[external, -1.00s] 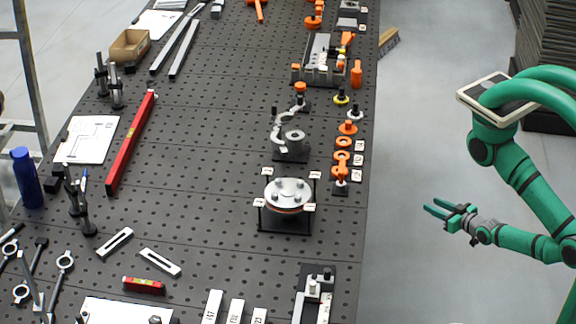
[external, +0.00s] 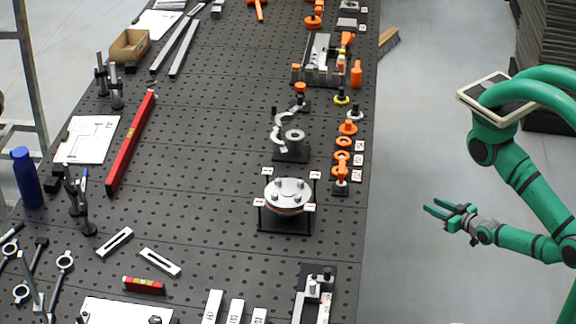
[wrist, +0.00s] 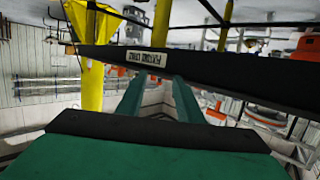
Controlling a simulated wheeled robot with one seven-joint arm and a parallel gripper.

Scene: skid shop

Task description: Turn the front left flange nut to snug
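A round silver flange (external: 288,194) with several nuts on its top sits on a black stand on the perforated table, right of centre in the external view. Small white tags mark the stand's corners. The front left flange nut (external: 278,197) is a small grey bump on the disc; its thread and fit are too small to tell. My gripper (external: 434,210) is out over the floor, right of the table and apart from the flange. Its green fingers are spread with nothing between them. The fingers also show in the wrist view (wrist: 158,95), pointing toward the table's dark edge.
The black perforated table (external: 200,220) carries a clamp fixture (external: 290,148), orange parts (external: 341,170), a red level (external: 131,145) and a blue bottle (external: 26,178). A broom head (external: 388,42) lies by the far table edge. The floor between table and arm is clear.

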